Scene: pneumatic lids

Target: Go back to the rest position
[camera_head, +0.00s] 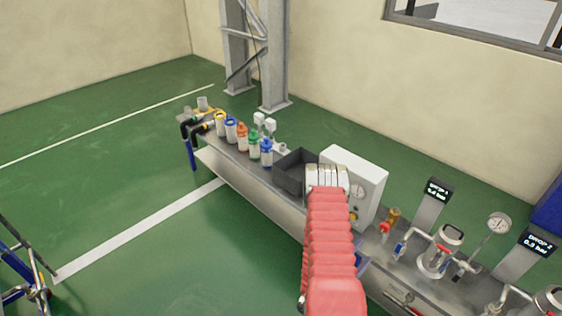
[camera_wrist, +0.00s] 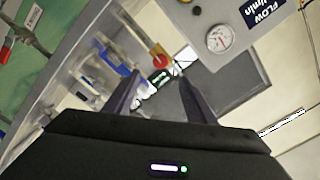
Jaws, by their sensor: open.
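My gripper shows in the wrist view (camera_wrist: 158,98) as two dark fingers standing well apart, with nothing between them. In the head view my red bellows-covered arm reaches up over the bench, and the fingers are hidden there. The far end of the arm appears in front of a white panel box (camera_head: 355,185) with a round gauge. In the wrist view the white panel (camera_wrist: 235,25) with its gauge (camera_wrist: 220,38) is at the top right, close to the gripper. A dark bin (camera_head: 294,172) stands beside the box, and it also shows in the wrist view (camera_wrist: 232,88).
A long bench (camera_head: 255,195) carries several coloured bottles (camera_head: 242,136) at its far left end. At right are a metal vessel (camera_head: 440,252), a pressure gauge (camera_head: 499,224) and a display stand (camera_head: 433,205). A steel column (camera_head: 272,60) rises behind. Green floor (camera_head: 130,215) lies open at left.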

